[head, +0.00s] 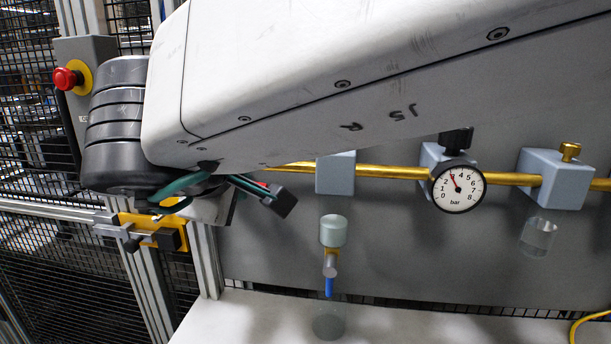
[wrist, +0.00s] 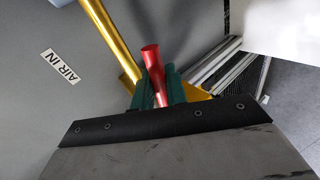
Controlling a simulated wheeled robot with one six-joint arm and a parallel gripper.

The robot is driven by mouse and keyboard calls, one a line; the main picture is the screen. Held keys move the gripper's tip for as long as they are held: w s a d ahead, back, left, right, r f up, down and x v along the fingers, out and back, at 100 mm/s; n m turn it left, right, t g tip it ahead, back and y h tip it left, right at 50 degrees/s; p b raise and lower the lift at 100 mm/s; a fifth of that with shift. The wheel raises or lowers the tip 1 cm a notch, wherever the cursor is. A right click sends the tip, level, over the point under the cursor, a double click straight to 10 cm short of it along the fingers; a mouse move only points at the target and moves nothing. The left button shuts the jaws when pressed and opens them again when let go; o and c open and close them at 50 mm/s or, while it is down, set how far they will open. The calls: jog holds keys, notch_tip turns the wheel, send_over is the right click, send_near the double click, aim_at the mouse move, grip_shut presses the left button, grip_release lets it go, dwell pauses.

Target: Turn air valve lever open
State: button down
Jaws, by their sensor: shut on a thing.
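The red air valve lever (wrist: 153,62) stands up between the green fingers of my gripper (wrist: 155,88) in the wrist view. The fingers are shut on it, and its rounded top sticks out past them. The brass pipe (wrist: 108,38) runs down to the lever's base, beside the "AIR IN" label (wrist: 62,67). In the head view my gripper (head: 262,190) is at the left end of the brass pipe, below my large white arm link. Only a sliver of red shows there. The valve body is mostly hidden by the gripper and arm.
A pressure gauge (head: 459,188) reads roughly 3 bar on the pipe line. Grey blocks (head: 556,178) hold the pipe on the panel. A small tap with a blue lever (head: 329,287) hangs below. A red stop button (head: 66,78) and mesh fence are at left.

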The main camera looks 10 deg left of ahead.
jog(key=shift+a+r, duration=0.1)
dwell(0.5)
jog(key=c, duration=1.5)
grip_release()
jog(key=shift+v, duration=3.85)
jog(key=shift+c, duration=0.2)
